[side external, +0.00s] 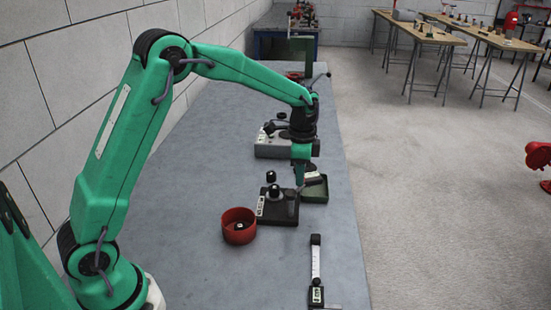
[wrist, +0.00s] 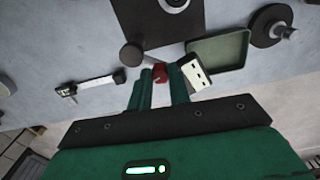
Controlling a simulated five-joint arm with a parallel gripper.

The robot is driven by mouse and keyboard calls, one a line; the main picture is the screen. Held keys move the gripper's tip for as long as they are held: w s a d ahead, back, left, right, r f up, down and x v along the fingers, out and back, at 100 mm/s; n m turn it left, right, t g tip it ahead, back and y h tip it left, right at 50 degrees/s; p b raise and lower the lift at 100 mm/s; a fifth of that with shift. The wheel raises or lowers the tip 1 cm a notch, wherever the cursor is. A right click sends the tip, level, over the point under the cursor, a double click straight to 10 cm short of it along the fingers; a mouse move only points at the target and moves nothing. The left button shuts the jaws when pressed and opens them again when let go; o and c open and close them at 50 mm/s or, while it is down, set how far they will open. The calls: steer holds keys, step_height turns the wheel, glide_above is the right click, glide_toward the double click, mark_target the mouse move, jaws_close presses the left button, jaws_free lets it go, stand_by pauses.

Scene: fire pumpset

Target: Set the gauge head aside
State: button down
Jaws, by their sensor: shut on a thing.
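My gripper (side external: 299,185) reaches down beside the black block (side external: 277,207) on the grey bench. In the wrist view my fingers (wrist: 161,80) are shut on a small dark red piece, seemingly the gauge head (wrist: 160,73). Its shape is mostly hidden between the fingers. The black block also shows in the wrist view (wrist: 150,20), with a dark round post (wrist: 132,54) close to the fingertips. I cannot tell whether the held piece touches the block. A green tray (side external: 316,195) lies close to the gripper; it also shows in the wrist view (wrist: 232,57).
A white piece with black marks (wrist: 196,74) is beside my right finger at the tray. A red bowl (side external: 238,228) and a digital slide gauge (side external: 316,270) stand nearer the side camera. A grey box (side external: 270,148) is behind. The bench's right edge is close; its front left is clear.

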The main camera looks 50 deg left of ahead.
steer(key=shift+d+m, duration=0.4)
steer(key=shift+m, duration=0.7)
steer(key=shift+r, duration=0.1)
steer(key=c, duration=1.3)
jaws_free()
steer(key=shift+r, duration=3.85)
steer(key=shift+r, duration=0.1)
